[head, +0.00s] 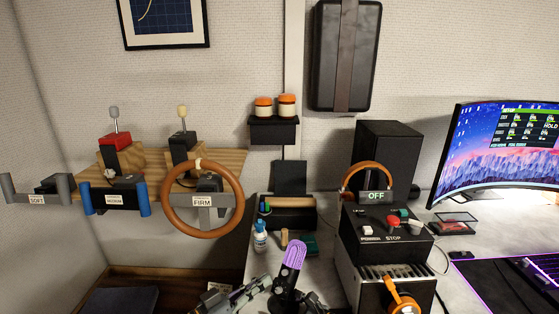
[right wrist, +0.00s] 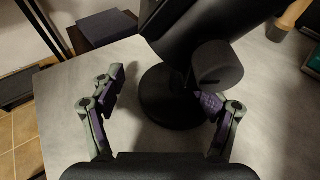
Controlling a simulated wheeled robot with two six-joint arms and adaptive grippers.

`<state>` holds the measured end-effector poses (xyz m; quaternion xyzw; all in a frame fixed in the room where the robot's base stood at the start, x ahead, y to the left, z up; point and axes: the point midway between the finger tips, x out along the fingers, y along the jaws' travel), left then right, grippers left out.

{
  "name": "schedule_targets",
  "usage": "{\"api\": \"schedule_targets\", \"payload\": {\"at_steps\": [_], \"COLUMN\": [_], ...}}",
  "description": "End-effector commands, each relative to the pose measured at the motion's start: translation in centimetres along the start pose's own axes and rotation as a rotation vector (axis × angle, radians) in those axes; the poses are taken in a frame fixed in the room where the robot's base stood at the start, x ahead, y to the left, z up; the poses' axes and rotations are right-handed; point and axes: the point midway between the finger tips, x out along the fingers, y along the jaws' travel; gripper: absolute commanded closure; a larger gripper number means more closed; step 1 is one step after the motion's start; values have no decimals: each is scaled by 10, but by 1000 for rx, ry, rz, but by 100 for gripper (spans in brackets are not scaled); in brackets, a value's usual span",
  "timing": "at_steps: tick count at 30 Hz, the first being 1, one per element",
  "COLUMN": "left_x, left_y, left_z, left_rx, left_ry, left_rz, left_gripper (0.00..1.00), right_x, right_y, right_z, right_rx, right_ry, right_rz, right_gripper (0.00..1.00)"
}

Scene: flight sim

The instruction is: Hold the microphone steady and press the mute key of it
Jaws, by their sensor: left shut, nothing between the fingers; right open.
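The microphone (head: 292,262) stands upright, slightly tilted, on the desk at the bottom middle of the head view, with a purple ribbed top and a dark body. In the right wrist view its dark body and round base (right wrist: 170,100) show, with a grey cylindrical knob (right wrist: 218,66) on its side. My right gripper (right wrist: 160,98) is open, its fingers on either side of the microphone's lower part and base, not closed on it. My left gripper (head: 262,285) is shut and empty, just left of the microphone. I cannot make out the mute key.
A white-blue bottle (head: 260,236) and an organizer (head: 300,205) stand behind the microphone.

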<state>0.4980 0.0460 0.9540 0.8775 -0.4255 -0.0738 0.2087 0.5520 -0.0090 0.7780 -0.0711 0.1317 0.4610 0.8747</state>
Motion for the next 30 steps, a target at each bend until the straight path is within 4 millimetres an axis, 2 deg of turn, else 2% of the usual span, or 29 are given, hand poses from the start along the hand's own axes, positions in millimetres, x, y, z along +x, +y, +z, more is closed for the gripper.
{"api": "schedule_targets", "payload": {"at_steps": [1,5,8,15,21,24,30], "left_x": [0,0,0,0,0,0,0], "left_y": [0,0,0,0,0,0,0], "left_z": [0,0,0,0,0,0,0], "left_rx": [0,0,0,0,0,0,0], "left_ry": [0,0,0,0,0,0,0], "left_rz": [0,0,0,0,0,0,0], "left_gripper": [100,100,100,100,100,100,100], "right_x": [0,-3,-16,-75,-110,-118,-121], "right_y": [1,1,1,1,1,1,1], "right_z": [-6,-7,-7,-4,-2,-1,1], "right_rx": [5,5,3,-3,-4,-2,-1], "right_ry": [11,12,12,11,6,4,-1], "right_rz": [2,1,0,1,0,0,0], "right_gripper": [23,23,23,23,23,23,23]}}
